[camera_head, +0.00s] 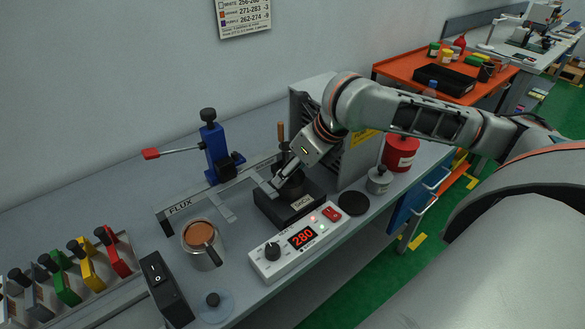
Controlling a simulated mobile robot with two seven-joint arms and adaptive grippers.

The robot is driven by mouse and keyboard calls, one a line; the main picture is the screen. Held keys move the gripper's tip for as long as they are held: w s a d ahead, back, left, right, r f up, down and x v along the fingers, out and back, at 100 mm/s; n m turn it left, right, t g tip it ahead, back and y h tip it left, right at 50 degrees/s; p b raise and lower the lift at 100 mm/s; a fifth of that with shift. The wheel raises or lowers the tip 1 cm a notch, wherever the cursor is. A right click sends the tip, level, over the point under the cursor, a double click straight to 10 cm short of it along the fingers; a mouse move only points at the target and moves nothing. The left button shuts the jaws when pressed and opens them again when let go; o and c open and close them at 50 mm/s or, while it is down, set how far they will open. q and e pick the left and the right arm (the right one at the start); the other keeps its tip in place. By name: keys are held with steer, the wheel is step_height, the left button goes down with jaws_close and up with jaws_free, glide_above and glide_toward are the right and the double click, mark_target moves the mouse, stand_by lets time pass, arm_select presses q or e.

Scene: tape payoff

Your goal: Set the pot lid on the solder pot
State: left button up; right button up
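The solder pot (303,207) is a black box with a pale label, on the bench behind the white controller that reads 280. My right gripper (283,179) comes in from the right and is low over the pot's top. A dark round piece (292,190) shows under the fingers at the top of the pot. It looks like the pot lid, but the fingers partly cover it. I cannot tell whether the fingers grip it or whether it rests fully on the pot. My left gripper is not in view.
A flat black disc (354,202) lies right of the controller (296,245). A flux cup (200,237), a blue lever stand (214,150) and a black switch box (167,287) stand to the left. A grey vented unit (357,151) and red can (400,153) stand close to my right arm.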

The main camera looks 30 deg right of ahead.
steer(key=shift+f, duration=0.15)
steer(key=o, duration=1.8)
steer(key=shift+c, duration=0.2)
step_height(320, 180, up, 3)
steer(key=p, duration=0.3)
steer(key=shift+f+p, duration=0.1)
steer(key=shift+p, duration=0.25)
steer(key=shift+r+p, duration=0.95)
steer(key=shift+r, duration=1.15)
